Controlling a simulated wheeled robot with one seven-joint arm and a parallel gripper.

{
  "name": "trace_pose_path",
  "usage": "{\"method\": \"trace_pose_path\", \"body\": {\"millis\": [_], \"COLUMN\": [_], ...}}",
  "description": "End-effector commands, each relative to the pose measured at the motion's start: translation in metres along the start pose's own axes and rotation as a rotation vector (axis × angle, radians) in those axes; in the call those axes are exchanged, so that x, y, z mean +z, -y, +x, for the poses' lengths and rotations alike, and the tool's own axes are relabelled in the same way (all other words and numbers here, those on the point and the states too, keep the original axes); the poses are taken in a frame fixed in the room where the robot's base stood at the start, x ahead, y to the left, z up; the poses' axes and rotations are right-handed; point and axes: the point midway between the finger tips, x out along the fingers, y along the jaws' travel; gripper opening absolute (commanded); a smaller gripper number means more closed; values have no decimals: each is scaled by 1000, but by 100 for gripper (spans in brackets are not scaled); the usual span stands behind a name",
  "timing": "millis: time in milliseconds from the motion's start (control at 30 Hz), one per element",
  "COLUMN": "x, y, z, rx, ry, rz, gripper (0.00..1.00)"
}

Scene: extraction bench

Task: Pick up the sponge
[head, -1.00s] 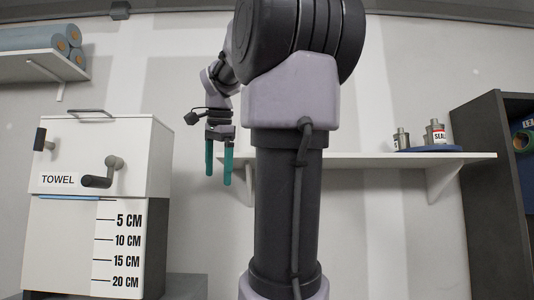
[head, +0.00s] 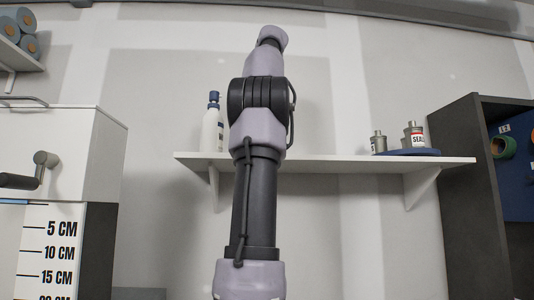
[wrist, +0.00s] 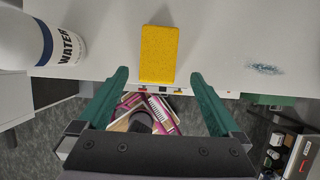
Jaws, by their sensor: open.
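The sponge (wrist: 158,54) is a yellow rectangular block. In the wrist view it lies on a white surface (wrist: 215,40), close to that surface's edge. My gripper (wrist: 158,82) is open, its two green fingers apart, with the sponge seen beyond and between the fingertips. Nothing is between the fingers that I can see gripped. In the head view my arm hides its own gripper, and the sponge cannot be seen there.
A white bottle marked WATER (wrist: 50,45) stands left of the sponge; a white bottle (head: 212,125) shows on the wall shelf (head: 330,163). Metal canisters (head: 414,135) stand on the shelf's right. A dark smudge (wrist: 264,69) marks the surface.

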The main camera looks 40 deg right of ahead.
Motion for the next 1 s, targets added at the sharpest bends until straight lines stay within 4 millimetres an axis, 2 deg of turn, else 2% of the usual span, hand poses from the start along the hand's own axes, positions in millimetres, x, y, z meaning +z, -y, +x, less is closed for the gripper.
{"method": "trace_pose_path", "body": {"millis": [233, 400, 667, 1000], "x": [0, 0, 0, -2], "y": [0, 2, 1, -2], "z": [15, 35, 49, 91], "rx": [11, 8, 9, 10], "ry": [8, 6, 9, 10], "rz": [2, 3, 5, 5], "gripper": [100, 100, 100, 100]}}
